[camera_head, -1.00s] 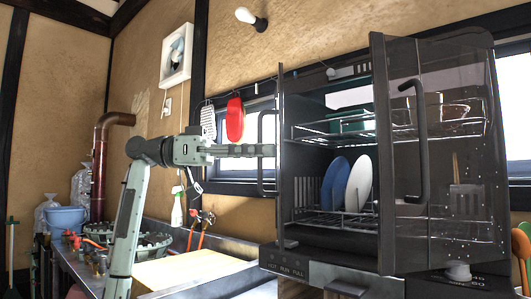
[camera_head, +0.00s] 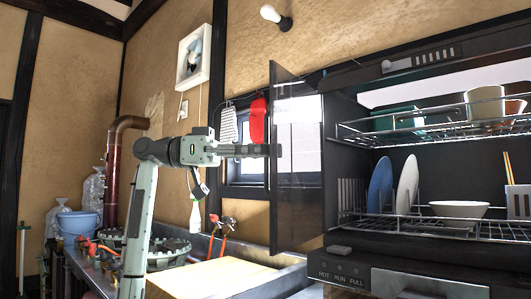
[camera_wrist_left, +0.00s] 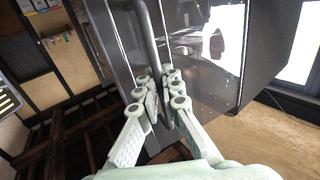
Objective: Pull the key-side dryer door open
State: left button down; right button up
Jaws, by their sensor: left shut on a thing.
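The dish dryer (camera_head: 345,270) is a dark cabinet on the right of the head view. Its dark, glossy left door (camera_head: 297,205) stands open, swung out to the left. My left gripper (camera_head: 268,151) reaches in from the left to this door's outer edge. In the left wrist view, its pale fingers (camera_wrist_left: 163,92) are shut on the dark vertical bar handle (camera_wrist_left: 151,38), beside the reflective door panel (camera_wrist_left: 205,60). The fingers hide part of the bar. No other door shows in the head view now. My right gripper is in neither current view.
Wire racks inside hold a blue plate (camera_head: 380,187), a white plate (camera_head: 407,186), a white bowl (camera_head: 459,209) and cups. A metal counter with a gas burner (camera_head: 150,252) and a pale board (camera_head: 210,279) lies below left. A red mitt (camera_head: 257,120) hangs behind the gripper.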

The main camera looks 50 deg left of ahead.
pick_arm(q)
jog(key=shift+a, duration=0.1)
dwell(0.3)
jog(key=c, duration=1.9)
grip_release()
jog(key=shift+w, duration=0.1)
jog(key=shift+c, duration=0.2)
jog(key=v, duration=1.2)
